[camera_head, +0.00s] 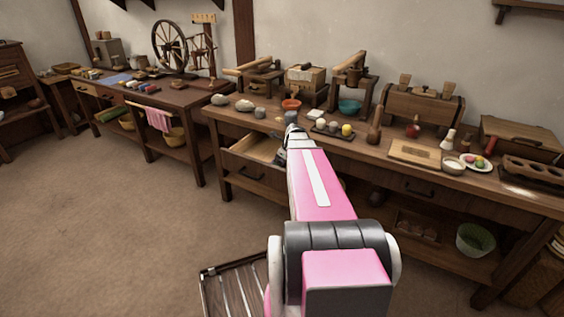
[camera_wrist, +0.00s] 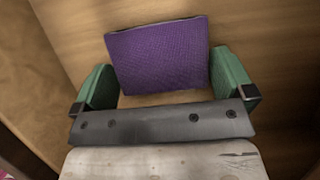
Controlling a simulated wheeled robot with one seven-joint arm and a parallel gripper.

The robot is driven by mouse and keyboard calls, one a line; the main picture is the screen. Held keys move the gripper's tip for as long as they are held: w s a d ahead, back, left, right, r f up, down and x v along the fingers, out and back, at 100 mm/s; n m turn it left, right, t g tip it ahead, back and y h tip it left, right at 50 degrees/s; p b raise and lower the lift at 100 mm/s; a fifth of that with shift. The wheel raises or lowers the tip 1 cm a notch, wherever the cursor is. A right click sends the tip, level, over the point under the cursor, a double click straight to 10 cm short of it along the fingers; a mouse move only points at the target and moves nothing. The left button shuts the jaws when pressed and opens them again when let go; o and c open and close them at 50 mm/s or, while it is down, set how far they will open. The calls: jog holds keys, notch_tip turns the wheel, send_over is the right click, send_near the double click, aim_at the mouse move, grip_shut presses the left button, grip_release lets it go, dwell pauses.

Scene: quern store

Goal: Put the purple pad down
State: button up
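The purple pad (camera_wrist: 157,55) is a flat, woven-looking piece in the wrist view. It lies between the two green fingers of my gripper (camera_wrist: 164,78), and both fingers appear to touch its side edges. Plain brown wood shows behind it; whether the pad touches that wood I cannot tell. In the head view my arm reaches to the front of the long workbench (camera_head: 395,172), beside a pulled-out drawer (camera_head: 258,148). My gripper is mostly hidden behind my arm there, and the pad does not show.
Several items stand on the bench top: an orange bowl (camera_head: 291,104), a teal bowl (camera_head: 349,106), grey stones (camera_head: 244,105) and a wooden board (camera_head: 415,154). A slatted rack (camera_head: 236,287) lies low in front. Open floor is at left.

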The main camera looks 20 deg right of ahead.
jog(key=v, duration=1.2)
jog(key=shift+r, duration=0.1)
jog(key=shift+s, duration=0.15)
dwell(0.3)
